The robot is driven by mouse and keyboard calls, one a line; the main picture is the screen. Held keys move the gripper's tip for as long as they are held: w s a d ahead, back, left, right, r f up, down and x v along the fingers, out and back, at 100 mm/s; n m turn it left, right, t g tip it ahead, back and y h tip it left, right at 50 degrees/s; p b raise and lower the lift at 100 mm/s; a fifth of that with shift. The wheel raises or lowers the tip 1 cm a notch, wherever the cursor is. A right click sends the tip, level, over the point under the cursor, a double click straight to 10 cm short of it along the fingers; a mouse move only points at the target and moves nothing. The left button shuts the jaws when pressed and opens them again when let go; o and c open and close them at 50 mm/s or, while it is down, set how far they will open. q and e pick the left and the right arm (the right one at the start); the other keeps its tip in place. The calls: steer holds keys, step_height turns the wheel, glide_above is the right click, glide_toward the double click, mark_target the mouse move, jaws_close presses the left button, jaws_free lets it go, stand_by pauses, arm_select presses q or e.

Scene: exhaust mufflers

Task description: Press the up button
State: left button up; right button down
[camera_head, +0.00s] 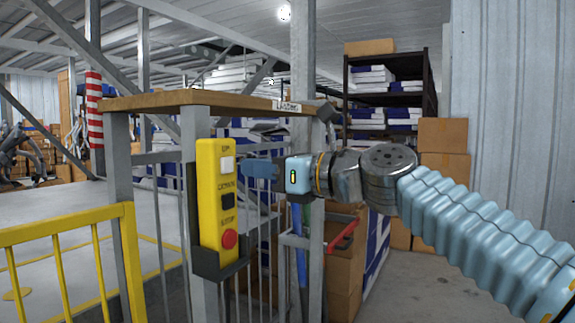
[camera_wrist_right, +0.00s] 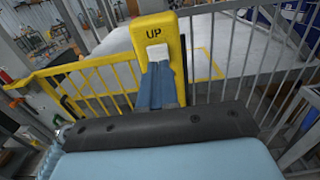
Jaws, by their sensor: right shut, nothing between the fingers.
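A yellow control box (camera_head: 209,205) hangs upright in a dark holder on a grey post. Its white up button (camera_head: 227,164) is at the top, under the label "UP". A black button (camera_head: 228,201) sits in the middle and a red stop button (camera_head: 229,239) at the bottom. My right gripper (camera_head: 248,170) is shut and empty, its blue fingers pointing at the box, just right of the up button. In the right wrist view the up button (camera_wrist_right: 157,52) shows beyond the shut fingertips, partly hidden by them. I cannot tell whether they touch. My left gripper is not in view.
A yellow railing (camera_head: 70,225) stands at the left. Grey bars and a gate with a red handle (camera_head: 342,236) are below and behind my right gripper. A wooden-topped frame (camera_head: 200,98) is above the box. Shelves (camera_head: 390,95) and cartons (camera_head: 443,150) stand behind.

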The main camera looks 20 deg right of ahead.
mark_target(230, 165)
steer(key=shift+x, duration=1.55)
steer(key=shift+p, duration=0.3)
